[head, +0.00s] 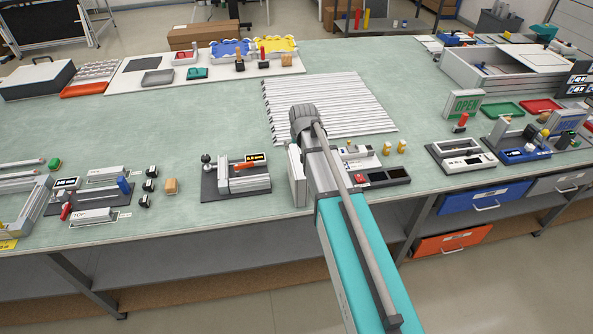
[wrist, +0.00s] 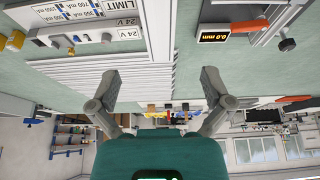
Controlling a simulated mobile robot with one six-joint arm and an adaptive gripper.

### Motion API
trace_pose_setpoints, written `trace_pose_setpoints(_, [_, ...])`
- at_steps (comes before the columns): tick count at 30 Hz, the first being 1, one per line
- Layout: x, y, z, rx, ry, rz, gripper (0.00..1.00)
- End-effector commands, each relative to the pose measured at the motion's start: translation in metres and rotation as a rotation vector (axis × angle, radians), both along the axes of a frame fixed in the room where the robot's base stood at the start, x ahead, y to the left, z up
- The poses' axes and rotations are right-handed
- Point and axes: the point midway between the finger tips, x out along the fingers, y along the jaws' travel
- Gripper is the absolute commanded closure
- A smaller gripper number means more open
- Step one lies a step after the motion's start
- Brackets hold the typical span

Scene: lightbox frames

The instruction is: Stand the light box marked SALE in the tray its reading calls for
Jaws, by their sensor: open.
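I cannot make out any light box marked SALE in either view. A white light box with green lettering OPEN (head: 463,104) stands at the right of the bench. Another with blue lettering (head: 568,121) stands farther right; its word is hard to read. A green tray (head: 502,111) and a red tray (head: 541,106) lie flat behind them. My gripper (wrist: 160,84) is open and empty, its two fingers wide apart in the wrist view. In the head view my arm reaches over the bench middle and hides the fingers.
Pale slatted strips (head: 335,105) lie mid-bench. A unit with an amber display (head: 257,158) stands left of my arm and reads 0.0 mm in the wrist view (wrist: 227,37). A unit labelled LIMIT (wrist: 85,35) is at upper left there. Clear green bench lies left of centre.

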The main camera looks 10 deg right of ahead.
Motion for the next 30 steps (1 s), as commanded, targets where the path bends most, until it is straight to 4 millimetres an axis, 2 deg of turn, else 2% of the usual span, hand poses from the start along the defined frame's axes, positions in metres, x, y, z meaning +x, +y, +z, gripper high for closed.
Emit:
trace_pose_setpoints(16, [0.002, 0.001, -0.002, 0.0, -0.001, 0.001, 0.0])
trace_pose_setpoints(30, [0.015, 0.001, -0.035, 0.001, -0.001, 0.001, 0.0])
